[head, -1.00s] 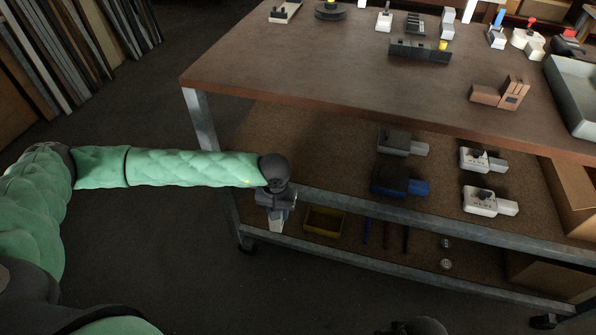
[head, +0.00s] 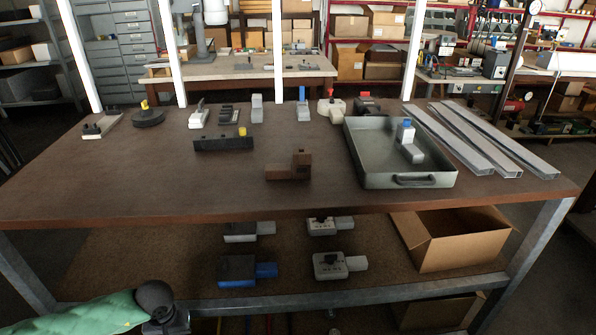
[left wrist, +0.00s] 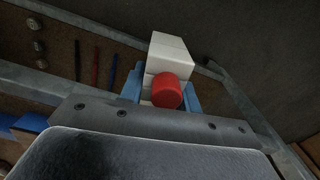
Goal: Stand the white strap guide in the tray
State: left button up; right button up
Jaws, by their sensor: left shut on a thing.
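In the left wrist view, my left gripper (left wrist: 162,92) is shut on a white block-shaped part with a red round knob, which I take to be the white strap guide (left wrist: 171,50). Its blue fingers press on both sides of it. In the head view, my left wrist shows at the bottom left, below the table's front edge; the fingers and guide are cut off there. The grey tray (head: 362,165) lies on the right of the tabletop. A pale part with a blue cap (head: 406,133) stands inside it. My right gripper is not in view.
On the wooden table (head: 130,185), a brown block (head: 289,168) and a black part with a yellow knob (head: 222,143) lie left of the tray. Metal profiles (head: 480,145) lie to its right. The lower shelf holds several parts and an open cardboard box (head: 455,240). The tray's front left is bare.

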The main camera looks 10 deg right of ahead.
aim_at(371, 154)
jog(key=l+u, duration=0.1)
jog(key=l, duration=0.45)
jog(key=l+u, duration=0.1)
jog(key=l, duration=0.45)
jog(key=l+u, duration=0.1)
jog(key=l, duration=0.4)
jog(key=k+l+u, duration=0.1)
jog(key=l, duration=0.45)
jog(key=l+u, duration=0.1)
jog(key=l, duration=0.45)
jog(key=k+l+u, duration=0.15)
jog(key=l, duration=0.35)
jog(key=k+l+u, duration=0.1)
jog(key=l, duration=0.4)
